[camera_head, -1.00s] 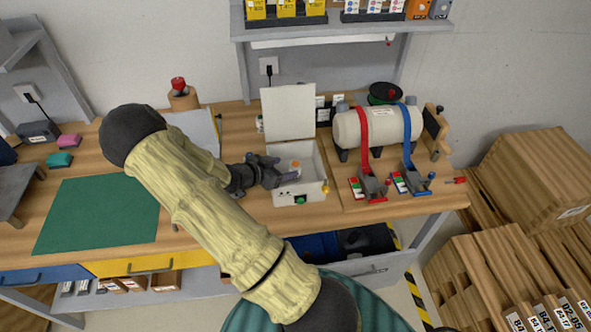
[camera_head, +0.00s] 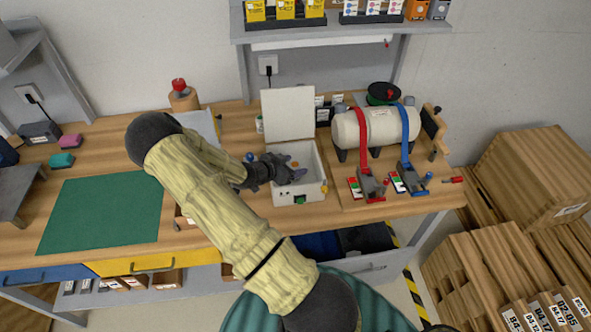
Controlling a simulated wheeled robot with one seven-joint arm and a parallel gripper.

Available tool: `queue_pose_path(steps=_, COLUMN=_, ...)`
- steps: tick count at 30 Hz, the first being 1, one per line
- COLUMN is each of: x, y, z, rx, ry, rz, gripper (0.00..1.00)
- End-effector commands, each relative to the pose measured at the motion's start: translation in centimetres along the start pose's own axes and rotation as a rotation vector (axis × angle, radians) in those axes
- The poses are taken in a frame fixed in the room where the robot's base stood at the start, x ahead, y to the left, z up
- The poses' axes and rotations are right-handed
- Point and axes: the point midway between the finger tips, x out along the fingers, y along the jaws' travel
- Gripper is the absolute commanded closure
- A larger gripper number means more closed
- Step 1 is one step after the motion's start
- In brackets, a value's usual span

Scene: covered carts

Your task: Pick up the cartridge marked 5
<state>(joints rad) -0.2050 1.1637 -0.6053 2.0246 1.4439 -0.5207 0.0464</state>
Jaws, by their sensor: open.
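No cartridge marked 5 can be made out, as the markings are too small to read. My gripper (camera_head: 295,171) is open over the white box (camera_head: 308,192), whose lid (camera_head: 289,113) stands upright at the back. A small orange spot (camera_head: 295,164) shows inside the box, right beside my fingers. My gripper hides part of the box's inside, and I cannot tell whether the fingers touch anything in there.
A cream cylinder (camera_head: 384,126) with red and blue straps stands right of the box. Two clamp-like devices (camera_head: 371,184) sit in front of it. A green mat (camera_head: 103,212) lies clear at left. A shelf (camera_head: 345,28) overhangs the bench back.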

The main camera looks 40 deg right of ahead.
Motion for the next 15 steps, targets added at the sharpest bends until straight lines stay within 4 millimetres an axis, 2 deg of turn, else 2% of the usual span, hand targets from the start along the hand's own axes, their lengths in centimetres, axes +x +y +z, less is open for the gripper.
queue_pose_path(steps=12, x=0.02, y=0.05, z=-0.04, rx=0.002, ry=0.000, rz=0.001, gripper=0.39)
queue_pose_path(steps=15, x=0.07, y=0.09, z=-0.07, rx=0.002, ry=0.000, rz=0.003, gripper=0.57)
